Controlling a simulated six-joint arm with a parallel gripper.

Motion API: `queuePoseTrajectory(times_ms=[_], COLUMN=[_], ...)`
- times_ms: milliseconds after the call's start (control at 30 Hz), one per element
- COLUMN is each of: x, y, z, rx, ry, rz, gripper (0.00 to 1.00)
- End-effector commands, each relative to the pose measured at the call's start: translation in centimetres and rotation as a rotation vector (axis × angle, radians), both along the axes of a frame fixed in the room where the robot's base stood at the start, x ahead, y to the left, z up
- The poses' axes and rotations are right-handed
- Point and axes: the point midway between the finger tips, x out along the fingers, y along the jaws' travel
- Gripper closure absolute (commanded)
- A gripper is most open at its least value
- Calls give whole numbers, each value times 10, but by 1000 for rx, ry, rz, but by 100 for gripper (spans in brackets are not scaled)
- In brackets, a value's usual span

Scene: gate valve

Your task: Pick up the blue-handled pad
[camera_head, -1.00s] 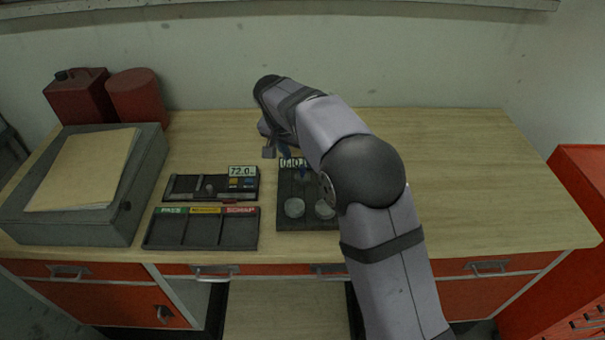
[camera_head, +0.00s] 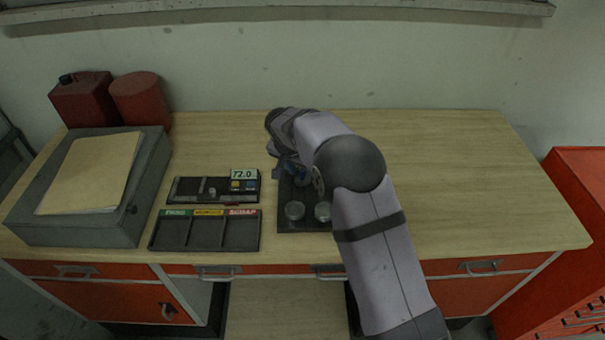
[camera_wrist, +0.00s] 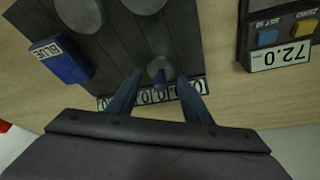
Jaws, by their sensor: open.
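A small rounded grey piece with a blue part, seemingly the blue-handled pad (camera_wrist: 158,71), shows in the wrist view near the labelled edge of a dark slatted tray (camera_wrist: 120,50). My gripper (camera_wrist: 160,76) is open, with one blue-grey finger on each side of this piece. I cannot tell whether either finger touches it. In the head view my gripper is over the far part of the tray (camera_head: 288,224), and my arm hides most of that part and the pad.
Round grey discs (camera_head: 295,211) sit on the tray's near part. A gauge tray reading 72.0 (camera_head: 243,174) and a three-bin sorting tray (camera_head: 205,232) stand left. The bench's right side is clear.

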Motion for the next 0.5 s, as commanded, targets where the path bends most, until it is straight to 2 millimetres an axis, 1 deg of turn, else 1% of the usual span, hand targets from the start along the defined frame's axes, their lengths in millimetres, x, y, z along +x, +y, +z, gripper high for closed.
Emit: queuePoseTrajectory(times_ms=[133,333,367,400,467,500], x=[2,2,2,2,2,2], y=[-1,-1,-1,-1,-1,-1], z=[-5,-6,-6,-6,-6,-6], rx=[0,0,0,0,0,0], ry=[0,0,0,0,0,0], rz=[-1,-1,-1,-1,-1,-1], gripper=[55,55,62,72,86,92])
